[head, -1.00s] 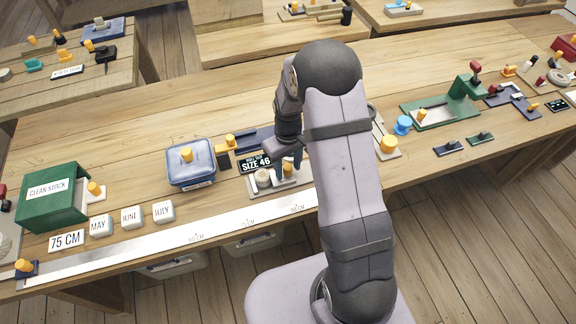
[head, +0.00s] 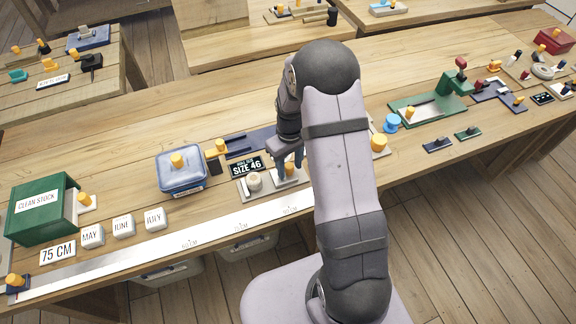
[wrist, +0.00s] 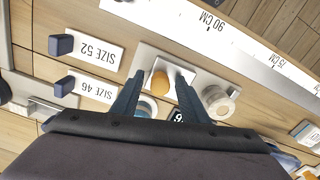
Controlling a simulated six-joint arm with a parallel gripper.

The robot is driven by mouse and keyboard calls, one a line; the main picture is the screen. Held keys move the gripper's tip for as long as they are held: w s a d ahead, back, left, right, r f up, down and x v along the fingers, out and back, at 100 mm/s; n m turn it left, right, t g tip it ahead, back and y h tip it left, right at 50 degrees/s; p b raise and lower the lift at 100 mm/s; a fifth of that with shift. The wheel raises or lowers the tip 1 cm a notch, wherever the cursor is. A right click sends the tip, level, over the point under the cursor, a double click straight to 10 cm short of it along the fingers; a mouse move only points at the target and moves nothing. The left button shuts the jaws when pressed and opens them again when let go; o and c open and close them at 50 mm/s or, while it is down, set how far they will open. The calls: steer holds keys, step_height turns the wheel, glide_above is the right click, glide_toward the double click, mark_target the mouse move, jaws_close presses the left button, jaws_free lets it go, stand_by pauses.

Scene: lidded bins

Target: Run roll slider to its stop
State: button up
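The roll slider is a pale base plate (head: 243,195) in front of a black sign (head: 246,167) reading size 46. It carries a whitish roll (head: 254,182) and an orange knob (head: 289,169) on a light carriage. My gripper (head: 291,170) reaches down over the knob, one finger on each side. In the wrist view my gripper (wrist: 160,77) has the orange knob (wrist: 160,83) between its fingertips, and the roll (wrist: 218,101) lies right of the fingers. The fingers look shut on the knob; exact contact is hard to see. My arm hides the slider's right end in the head view.
A white ruler strip (head: 150,247) runs along the front table edge. Left of the slider stand a blue lidded bin (head: 181,178), lettered blocks (head: 123,226) and a green box (head: 38,216). Labels for size 52 (wrist: 96,53) and size 46 (wrist: 93,90) show in the wrist view.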

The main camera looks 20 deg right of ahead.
mark_target(289, 165)
steer(key=shift+r, duration=0.1)
steer(key=shift+r+b, duration=0.8)
steer(key=shift+r, duration=2.8)
steer(key=shift+w+m, duration=0.15)
steer(key=shift+m, duration=0.45)
steer(key=s+f+m, duration=0.1)
steer(key=s, duration=0.3)
steer(key=s+a+f+m+g, duration=0.1)
steer(key=s, duration=0.2)
steer(key=s+a+f+m+g, duration=0.1)
steer(key=s, duration=0.3)
steer(key=shift+s+f, duration=0.15)
steer(key=shift+s, duration=0.2)
steer(key=s+a+r, duration=0.3)
steer(key=s+r, duration=0.1)
steer(key=s, duration=0.6)
steer(key=shift+w+a+r+n+t, duration=0.2)
steer(key=shift+w+r+t, duration=0.15)
steer(key=shift+r, duration=0.2)
steer(key=shift+w+a+r+n+t, duration=0.2)
steer(key=shift+w+r+t, duration=0.15)
steer(key=shift+r, duration=0.2)
steer(key=shift+w+a+r+n+t, duration=0.2)
steer(key=shift+w+r+t, duration=0.15)
steer(key=shift+r, duration=0.2)
